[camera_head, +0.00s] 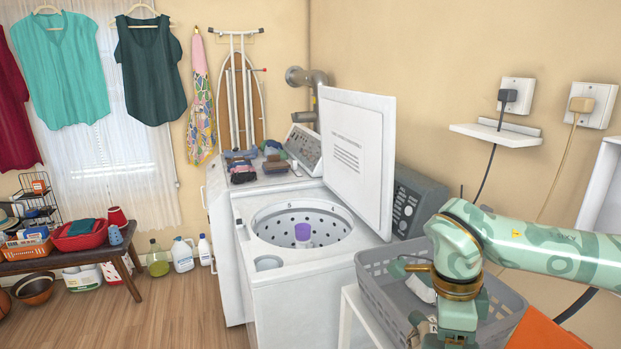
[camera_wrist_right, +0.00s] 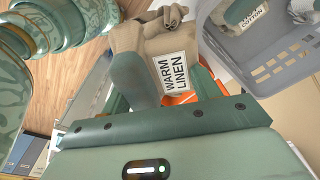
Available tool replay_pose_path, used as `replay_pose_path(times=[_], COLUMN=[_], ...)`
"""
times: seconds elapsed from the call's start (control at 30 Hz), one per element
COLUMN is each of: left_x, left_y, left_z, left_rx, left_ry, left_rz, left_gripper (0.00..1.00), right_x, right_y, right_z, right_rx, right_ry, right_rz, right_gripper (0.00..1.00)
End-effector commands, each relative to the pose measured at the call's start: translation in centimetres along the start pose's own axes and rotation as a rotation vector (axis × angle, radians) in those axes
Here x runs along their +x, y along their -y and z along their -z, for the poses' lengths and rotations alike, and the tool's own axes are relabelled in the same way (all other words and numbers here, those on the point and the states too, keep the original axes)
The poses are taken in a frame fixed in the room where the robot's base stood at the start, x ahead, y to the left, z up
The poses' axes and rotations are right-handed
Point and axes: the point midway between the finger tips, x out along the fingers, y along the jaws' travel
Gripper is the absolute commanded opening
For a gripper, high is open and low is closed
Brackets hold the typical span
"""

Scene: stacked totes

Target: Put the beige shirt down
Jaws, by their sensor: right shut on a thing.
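My right gripper (camera_head: 452,330) hangs down at the near side of the grey laundry basket (camera_head: 505,312) in the head view. In the head view the shirt is mostly hidden by my arm and the picture edge. My left gripper is not in view.
The basket holds another labelled garment (camera_wrist_right: 243,14). A white top-loading washer (camera_head: 290,275) stands left of the basket with its lid (camera_head: 355,155) up and a purple-topped agitator (camera_head: 303,232) inside. An orange thing (camera_head: 545,332) lies at the lower right.

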Motion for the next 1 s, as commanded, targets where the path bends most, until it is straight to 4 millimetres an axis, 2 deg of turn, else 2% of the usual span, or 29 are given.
replay_pose_path(times=[0.17, 0.3, 0.4, 0.5, 0.63, 0.8, 1.0], left_x=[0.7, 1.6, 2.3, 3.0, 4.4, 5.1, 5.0], left_y=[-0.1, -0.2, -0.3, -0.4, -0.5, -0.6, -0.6], left_z=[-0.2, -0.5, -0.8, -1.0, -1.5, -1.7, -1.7], left_rx=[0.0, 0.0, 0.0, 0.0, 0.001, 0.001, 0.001], left_ry=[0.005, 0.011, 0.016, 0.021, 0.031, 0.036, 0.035], left_rz=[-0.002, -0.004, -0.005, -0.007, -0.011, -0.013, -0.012], left_gripper=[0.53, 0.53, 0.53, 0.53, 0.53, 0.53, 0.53], right_x=[0.8, 1.9, 2.7, 3.4, 4.7, 5.1, 4.8], right_y=[-1.4, -2.9, -4.0, -5.1, -6.5, -6.4, -6.3], right_z=[-0.5, -0.7, -0.7, -0.6, -0.2, 0.4, 0.4], right_rx=[-0.582, -1.119, -1.455, -1.707, -1.9, -1.894, -1.892], right_ry=[0.0, 0.001, 0.001, 0.002, 0.002, 0.001, 0.0], right_rz=[0.072, 0.136, 0.178, 0.208, 0.23, 0.231, 0.232], right_gripper=[0.13, 0.13, 0.13, 0.13, 0.13, 0.13, 0.13])
